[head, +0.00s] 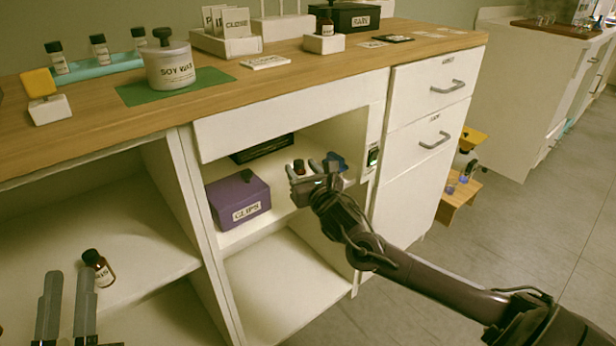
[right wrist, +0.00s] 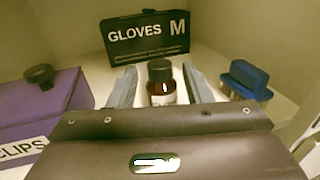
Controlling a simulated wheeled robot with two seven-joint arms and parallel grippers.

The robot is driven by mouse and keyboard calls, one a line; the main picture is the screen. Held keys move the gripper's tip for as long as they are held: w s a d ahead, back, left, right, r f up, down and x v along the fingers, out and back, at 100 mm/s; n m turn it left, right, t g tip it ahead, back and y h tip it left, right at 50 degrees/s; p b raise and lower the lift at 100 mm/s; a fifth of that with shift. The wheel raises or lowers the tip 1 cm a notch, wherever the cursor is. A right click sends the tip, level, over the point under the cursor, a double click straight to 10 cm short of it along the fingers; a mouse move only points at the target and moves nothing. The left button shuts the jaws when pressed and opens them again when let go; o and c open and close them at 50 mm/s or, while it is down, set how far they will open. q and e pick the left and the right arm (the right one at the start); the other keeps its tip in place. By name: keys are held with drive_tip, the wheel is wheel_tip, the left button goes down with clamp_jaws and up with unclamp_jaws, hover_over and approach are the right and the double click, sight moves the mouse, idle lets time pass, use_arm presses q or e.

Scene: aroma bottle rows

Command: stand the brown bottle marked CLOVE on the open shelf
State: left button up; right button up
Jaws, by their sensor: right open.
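A brown bottle with a black cap (right wrist: 160,85) stands upright between the spread fingers of my right gripper (right wrist: 158,80), inside the middle open compartment. Its white label is partly hidden by the gripper body, and I cannot read a name on it. In the head view this bottle (head: 299,166) shows small between the fingers of the right gripper (head: 303,168), which is open. Another brown bottle (head: 98,266) stands on the left open shelf (head: 150,235); its label is too small to read surely. My left gripper (head: 69,280) is open and empty near it.
A purple CLIPS box (head: 238,198) is left of the right gripper. A black GLOVES M box (right wrist: 147,38) stands behind the bottle and a blue object (right wrist: 248,80) to its right. Bottles in a teal tray (head: 98,68) and a SOY WAX jar (head: 170,65) are on the counter.

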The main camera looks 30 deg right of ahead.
drive_tip(key=s+a+p, duration=0.2)
drive_tip(key=s+p, duration=0.1)
drive_tip(key=s, duration=0.9)
drive_tip(key=s+a+f+m+g+y, duration=0.35)
drive_tip(key=a+f+m, duration=0.55)
drive_tip(key=a+m, duration=0.4)
use_arm(q)
wheel_tip(320, 180, down, 19)
drive_tip(key=d+g+y, duration=0.1)
drive_tip(key=g+y, duration=0.2)
drive_tip(key=g, duration=0.6)
drive_tip(key=shift+s+y, duration=0.3)
drive_tip(key=shift+s, duration=0.05)
use_arm(e)
drive_tip(key=s+a+r+m+y, duration=0.1)
drive_tip(key=s+a+m+y, duration=0.2)
drive_tip(key=a+m, duration=0.5)
drive_tip(key=s+a+r+m+g+y, duration=0.1)
drive_tip(key=s+a+m+y, duration=0.1)
drive_tip(key=a+m, duration=0.6)
drive_tip(key=shift+s+a+r+y, duration=0.3)
drive_tip(key=shift+s+a+y, duration=0.15)
drive_tip(key=shift+y, duration=0.1)
use_arm(q)
drive_tip(key=shift+d+r, duration=0.1)
drive_tip(key=shift+r, duration=0.05)
